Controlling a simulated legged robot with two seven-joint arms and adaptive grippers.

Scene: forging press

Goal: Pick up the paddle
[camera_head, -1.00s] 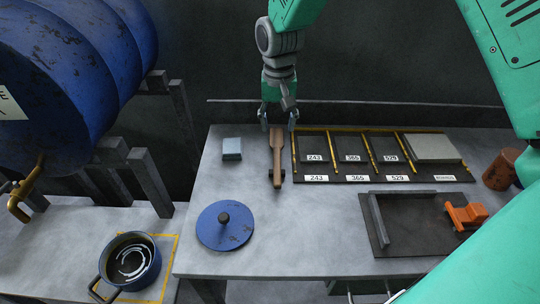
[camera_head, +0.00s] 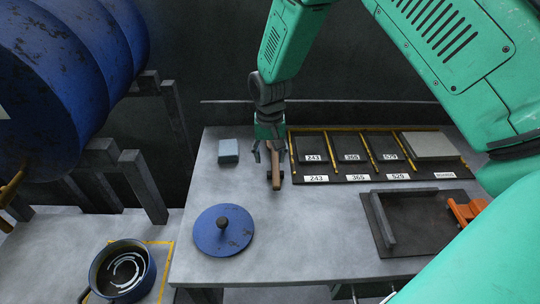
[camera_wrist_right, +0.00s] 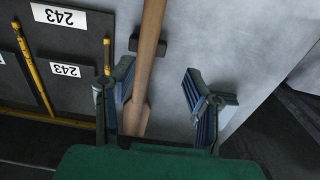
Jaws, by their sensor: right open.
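The wooden paddle (camera_head: 275,180) lies on the grey workbench, left of the numbered tray. In the head view its upper part is hidden behind my right gripper (camera_head: 268,153). In the right wrist view the paddle (camera_wrist_right: 142,75) runs from the top edge down between the two fingers of my right gripper (camera_wrist_right: 163,95), nearer the left finger. The fingers are apart, with a clear gap between the paddle and the right finger. My left gripper is not in view.
The numbered tray (camera_head: 350,178) lies close to the right of the paddle. A blue-grey block (camera_head: 228,151) and a blue round lid (camera_head: 223,240) lie to the left. A dark tray (camera_head: 415,225) and an orange part (camera_head: 466,210) are at the right. A blue pot (camera_head: 123,270) stands lower left.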

